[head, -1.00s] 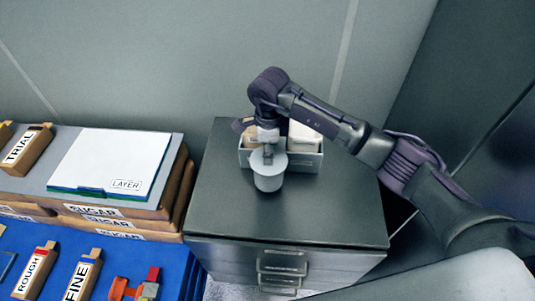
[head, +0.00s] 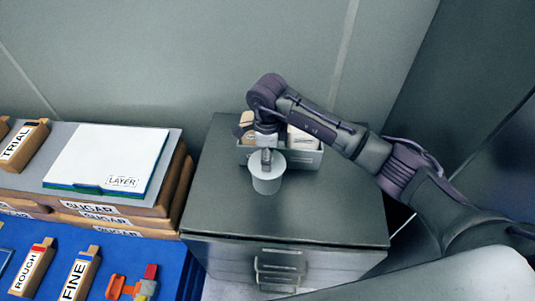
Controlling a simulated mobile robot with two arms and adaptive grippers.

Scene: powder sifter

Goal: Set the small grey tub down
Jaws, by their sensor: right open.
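The small grey tub (head: 267,182) stands upright on the dark cabinet top (head: 330,209), in front of a grey box. My right gripper (head: 266,160) is open at the tub's upper rear side. The fingers overlap the tub's top in the view, so I cannot tell whether they touch it. My left gripper is not in view.
The grey box (head: 307,159) with packets stands behind the tub. Left of the cabinet are stacked sugar boxes (head: 100,215) with a white layer board (head: 108,160), and a blue surface (head: 120,258) with labelled blocks. The cabinet top's front and right are clear.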

